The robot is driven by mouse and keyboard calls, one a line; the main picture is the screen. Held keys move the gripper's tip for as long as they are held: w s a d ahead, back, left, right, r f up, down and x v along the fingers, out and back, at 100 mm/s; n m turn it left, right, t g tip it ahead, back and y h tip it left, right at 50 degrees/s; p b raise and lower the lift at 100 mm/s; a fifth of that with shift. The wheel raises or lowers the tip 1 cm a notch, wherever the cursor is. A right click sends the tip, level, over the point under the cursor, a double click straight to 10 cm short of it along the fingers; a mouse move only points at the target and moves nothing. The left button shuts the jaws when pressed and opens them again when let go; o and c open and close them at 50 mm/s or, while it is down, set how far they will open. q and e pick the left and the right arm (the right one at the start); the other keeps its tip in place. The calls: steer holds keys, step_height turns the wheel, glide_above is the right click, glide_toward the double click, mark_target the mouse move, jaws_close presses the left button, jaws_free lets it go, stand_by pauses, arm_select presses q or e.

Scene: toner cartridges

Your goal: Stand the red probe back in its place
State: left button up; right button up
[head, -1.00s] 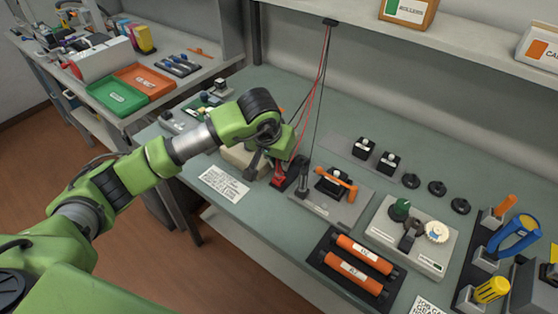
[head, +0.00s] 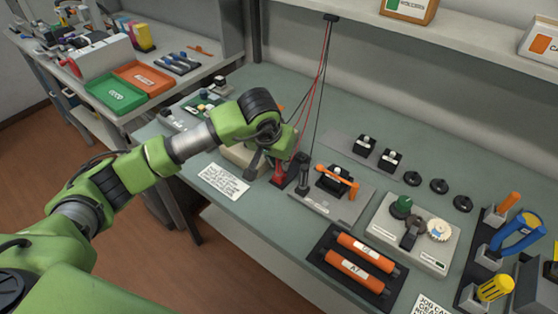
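The red probe (head: 280,174) shows as a red shape at the back middle of the bench, just below and partly hidden by my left gripper (head: 270,160). Red and black leads run from this area up to a dark bracket (head: 330,18) under the shelf. My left gripper points down at the probe. A dark finger shows on its left side, but the wrist hides the rest, so I cannot tell whether it is closed around the probe. A dark upright piece (head: 303,170) stands just right of the probe. My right gripper is not in view.
A grey fixture (head: 330,205) with an orange-handled clamp (head: 340,182) stands close on the right. A printed card (head: 222,181) lies in front on the left. Orange cartridges (head: 360,265) lie in a black tray.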

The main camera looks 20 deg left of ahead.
arm_select(q)
steer(key=o, duration=0.4)
steer(key=v, duration=1.2)
